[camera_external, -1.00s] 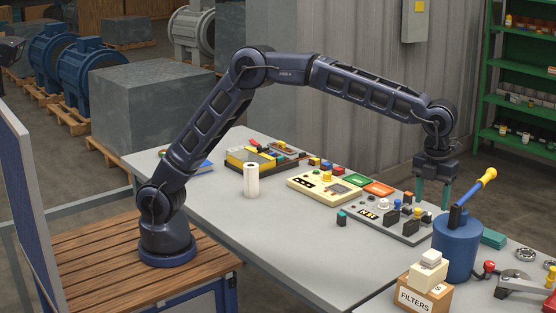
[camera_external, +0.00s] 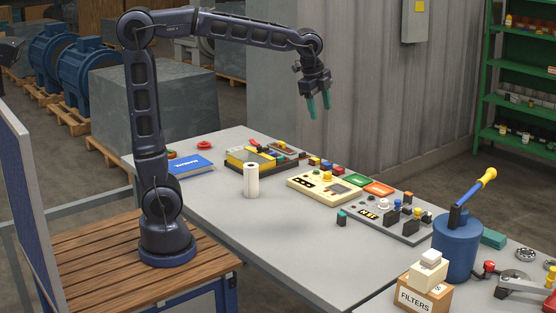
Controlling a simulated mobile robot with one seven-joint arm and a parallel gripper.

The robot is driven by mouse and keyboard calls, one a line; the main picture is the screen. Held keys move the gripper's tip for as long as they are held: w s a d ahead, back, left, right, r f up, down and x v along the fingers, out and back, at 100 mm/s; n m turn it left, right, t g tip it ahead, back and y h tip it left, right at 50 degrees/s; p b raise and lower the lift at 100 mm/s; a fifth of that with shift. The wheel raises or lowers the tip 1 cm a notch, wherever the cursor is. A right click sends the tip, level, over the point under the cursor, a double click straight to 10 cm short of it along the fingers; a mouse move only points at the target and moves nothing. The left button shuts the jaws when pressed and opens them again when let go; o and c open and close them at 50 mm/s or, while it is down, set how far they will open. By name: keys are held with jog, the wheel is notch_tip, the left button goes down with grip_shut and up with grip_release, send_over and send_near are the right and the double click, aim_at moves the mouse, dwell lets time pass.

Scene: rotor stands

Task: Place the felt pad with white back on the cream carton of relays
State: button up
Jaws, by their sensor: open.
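My gripper (camera_external: 319,106) is open and empty, high above the back of the table, its teal fingers pointing down. A cream, box-like item (camera_external: 307,190) with dark and yellow parts on top lies mid-table below it. A smaller cream block (camera_external: 428,271) with a white piece on top sits on the FILTERS box at the front right. I cannot tell which of these is the carton of relays. Flat green (camera_external: 357,180) and orange (camera_external: 379,189) pieces lie beside the larger cream item. I cannot make out which thing is the felt pad; no white back is clear.
A grey board (camera_external: 400,229) with small parts lies right of the cream item. A blue canister (camera_external: 457,255) with a yellow-handled tool stands upright near the FILTERS box (camera_external: 415,296). A white roll (camera_external: 251,181) stands left of centre. The front-middle tabletop (camera_external: 290,240) is clear.

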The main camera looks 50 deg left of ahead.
jog(key=s+a+f+n+t, duration=0.1)
jog(key=s+a+n, duration=0.3)
jog(key=a, duration=0.4)
jog(key=s+a+f+n, duration=0.2)
jog(key=s+a+n, duration=0.25)
jog(key=a, duration=0.35)
jog(key=s+a+f+n+t, duration=0.1)
jog(key=s+a+f+n, duration=0.6)
jog(key=s+a, duration=0.2)
jog(key=shift+s+a+n+y, duration=0.3)
jog(key=shift+s+a+n, duration=0.1)
jog(key=shift+s, duration=0.85)
